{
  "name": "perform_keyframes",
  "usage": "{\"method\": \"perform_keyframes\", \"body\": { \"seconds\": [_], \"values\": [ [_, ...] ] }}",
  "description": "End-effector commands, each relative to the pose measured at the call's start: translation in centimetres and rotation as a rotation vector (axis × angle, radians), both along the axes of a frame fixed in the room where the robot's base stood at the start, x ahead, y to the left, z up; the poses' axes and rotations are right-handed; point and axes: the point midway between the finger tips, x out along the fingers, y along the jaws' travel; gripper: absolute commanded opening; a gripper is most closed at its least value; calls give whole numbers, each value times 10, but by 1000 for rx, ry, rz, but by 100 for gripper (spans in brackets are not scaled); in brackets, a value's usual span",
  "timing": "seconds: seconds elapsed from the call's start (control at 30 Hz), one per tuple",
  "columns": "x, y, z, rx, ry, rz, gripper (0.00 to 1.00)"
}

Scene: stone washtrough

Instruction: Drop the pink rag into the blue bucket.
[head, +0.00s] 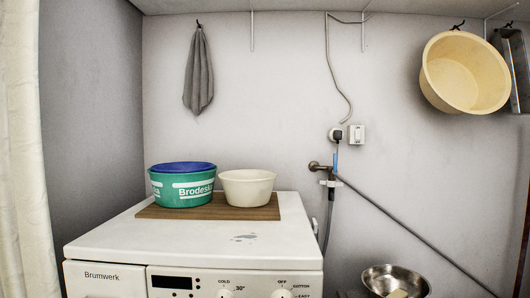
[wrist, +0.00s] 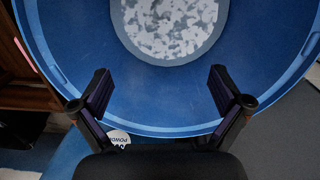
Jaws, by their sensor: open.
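In the wrist view a large round blue vessel (wrist: 60,35), which looks like the blue bucket, fills most of the picture. I look down into it, and a grey-and-white speckled round patch (wrist: 170,25) shows inside; I cannot tell if this is its contents or its bottom. My gripper (wrist: 160,88) is open with nothing between its fingers, over the near part of the vessel. A thin pink strip (wrist: 25,55) shows at the left edge; I cannot tell if it is the pink rag. No pink rag or gripper shows in the head view.
In the head view a white washing machine (head: 190,238) bears a teal tub (head: 180,190) with a blue top and a cream bowl (head: 247,188) on a wooden board. A steel bowl (head: 395,280) is lower right. A grey cloth (head: 199,75) and yellow basin (head: 466,72) hang on the wall.

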Motion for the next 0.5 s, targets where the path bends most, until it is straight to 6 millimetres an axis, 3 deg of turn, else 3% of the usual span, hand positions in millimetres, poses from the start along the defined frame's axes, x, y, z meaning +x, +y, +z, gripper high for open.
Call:
{"method": "perform_keyframes", "body": {
  "seconds": [0.27, 0.5],
  "values": [
    [0, 0, 10, 0, 0, 0, 100],
    [2, 0, 40, -2, -5, -1, 100]
  ]
}}
